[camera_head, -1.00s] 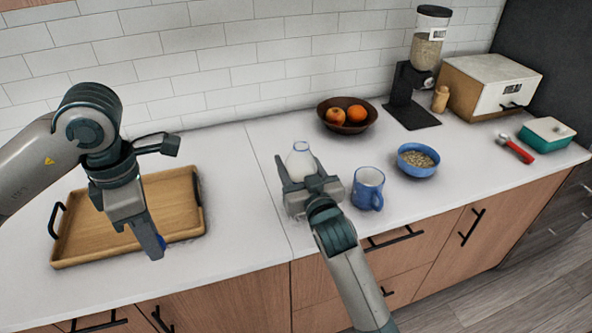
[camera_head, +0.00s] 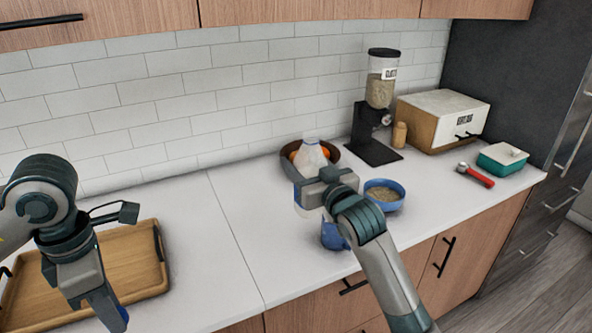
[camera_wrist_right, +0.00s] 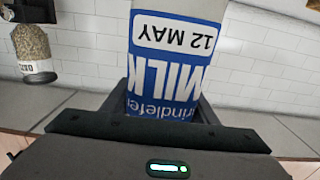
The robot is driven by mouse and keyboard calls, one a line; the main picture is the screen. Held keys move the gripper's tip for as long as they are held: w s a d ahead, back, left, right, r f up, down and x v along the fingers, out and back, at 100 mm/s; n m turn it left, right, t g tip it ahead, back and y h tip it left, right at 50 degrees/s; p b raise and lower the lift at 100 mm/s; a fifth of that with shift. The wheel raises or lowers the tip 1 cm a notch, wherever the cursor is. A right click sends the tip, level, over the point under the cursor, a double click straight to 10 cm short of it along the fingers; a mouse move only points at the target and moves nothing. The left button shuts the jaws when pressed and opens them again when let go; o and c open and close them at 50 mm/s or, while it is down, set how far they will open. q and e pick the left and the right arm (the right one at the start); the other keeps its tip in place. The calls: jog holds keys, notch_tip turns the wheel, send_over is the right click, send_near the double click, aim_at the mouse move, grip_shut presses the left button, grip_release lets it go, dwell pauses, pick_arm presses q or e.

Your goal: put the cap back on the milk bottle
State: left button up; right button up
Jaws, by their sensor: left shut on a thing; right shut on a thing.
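The milk bottle (camera_head: 311,153) is white with a blue label and stands roughly upright in my right gripper (camera_head: 312,186). That gripper is shut on its body and holds it above the counter, in front of the fruit bowl. In the right wrist view the bottle (camera_wrist_right: 178,65) shows its blue milk label upside down between the fingers; its top is out of frame. My left gripper (camera_head: 114,318) is shut, pointing down at the lower left. A small blue piece, seemingly the cap (camera_head: 123,313), shows at its fingertips, mostly hidden.
A wooden tray (camera_head: 133,262) lies under my left arm. A blue mug (camera_head: 333,237) is partly behind my right arm, with a blue bowl (camera_head: 384,203) beside it. The fruit bowl (camera_head: 290,165) is behind the bottle. The counter between tray and mug is clear.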

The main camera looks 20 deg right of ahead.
dwell(0.3)
jog(key=o, duration=0.4)
jog(key=c, duration=0.9)
jog(key=shift+o, duration=0.2)
